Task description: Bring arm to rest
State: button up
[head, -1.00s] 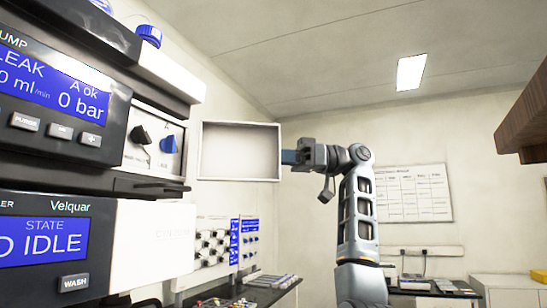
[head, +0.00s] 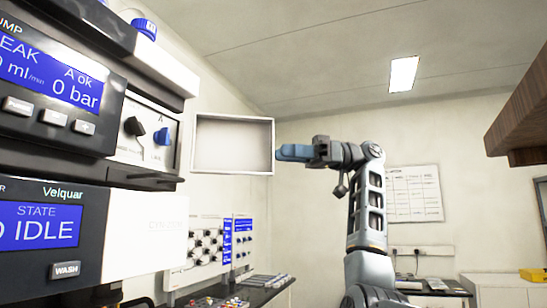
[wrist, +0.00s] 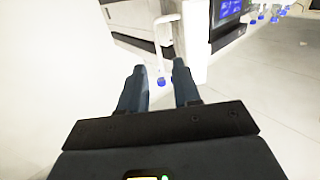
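My gripper (head: 282,153) shows in the head view at the end of my raised arm, beside the right edge of an open white door or panel (head: 233,145). I cannot tell whether it touches that edge. In the wrist view my gripper (wrist: 159,72) has its two blue-grey fingers apart, with nothing between them. The instrument stack (head: 52,90) stands at the left in the head view, and its lower screen reads IDLE.
A black knob (head: 134,126) and a blue knob (head: 161,136) sit on the stack's panel. A blue-capped bottle (head: 145,28) stands on top. A brown cabinet (head: 520,120) hangs at the right. A bench (head: 255,292) with small items runs behind.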

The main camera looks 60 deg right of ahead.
jog(key=shift+v, duration=1)
